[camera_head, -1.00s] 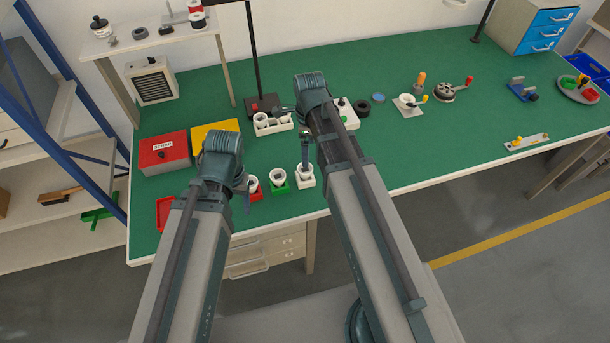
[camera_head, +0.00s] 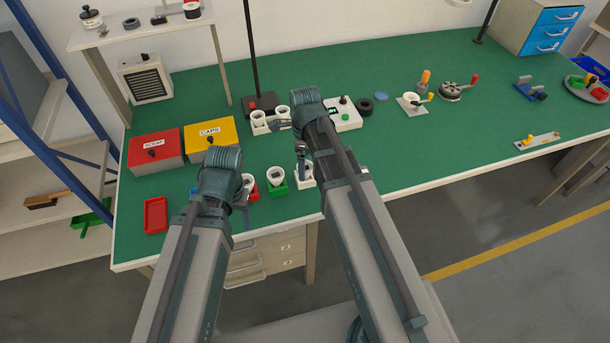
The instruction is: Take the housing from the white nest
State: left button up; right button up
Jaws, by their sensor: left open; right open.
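The white nest (camera_head: 309,184) stands near the front edge of the green bench, rightmost in a short row. A white housing (camera_head: 307,171) sits in it, partly hidden by my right gripper (camera_head: 301,172). That gripper points down at the housing with its jaws open; I cannot tell whether they are around it or just above it. To its left, a green nest (camera_head: 279,190) and a red nest (camera_head: 254,195) each hold a white housing. My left gripper (camera_head: 244,212) is open and empty, close to the red nest, partly hidden by its own arm.
A red scrap box (camera_head: 155,160), a yellow caps box (camera_head: 211,142) and a red tray (camera_head: 155,215) lie to the left. Behind the nests stand a white holder with cups (camera_head: 260,128) and a white panel (camera_head: 347,122).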

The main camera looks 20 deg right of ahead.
notch_tip(320, 180, down, 3)
jog(key=shift+w+a+f+b, duration=0.1)
jog(key=shift+b, duration=0.95)
pick_arm(q)
notch_tip(320, 180, down, 3)
jog(key=shift+r, duration=0.1)
pick_arm(e)
jog(key=shift+c, duration=0.3)
jog(key=c, duration=1.4)
jog(key=shift+o, duration=0.2)
pick_arm(q)
jog(key=shift+r, duration=0.1)
pick_arm(e)
jog(key=shift+r, duration=0.3)
